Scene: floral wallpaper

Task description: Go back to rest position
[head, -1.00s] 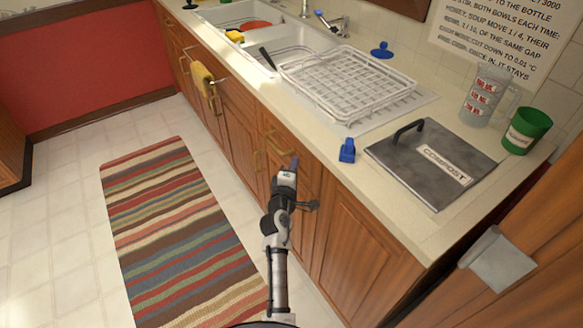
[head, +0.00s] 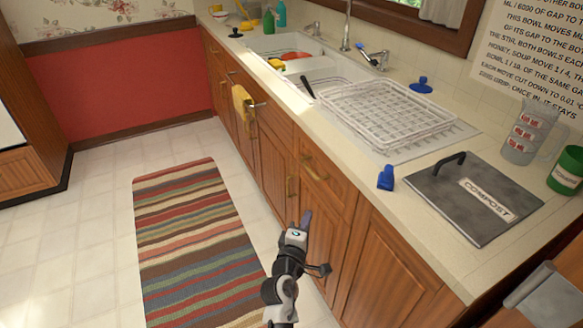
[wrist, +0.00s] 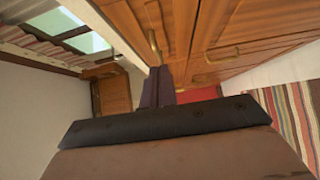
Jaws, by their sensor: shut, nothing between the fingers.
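My gripper (head: 305,219) is shut and empty, in front of the wooden cabinet doors below the counter. My arm reaches up to it from the bottom of the head view. In the wrist view the gripper's dark fingers (wrist: 158,87) are together, with nothing between them. The cabinet fronts (wrist: 215,30) fill the upper right of that view. I cannot tell the exact gap between the gripper and the doors.
The counter (head: 335,140) holds a white dish rack (head: 385,112), a blue clip-like item (head: 386,178), a compost lid (head: 450,205), a clear measuring jug (head: 525,135) and a green cup (head: 567,170). A striped rug (head: 190,240) lies on open floor at the left.

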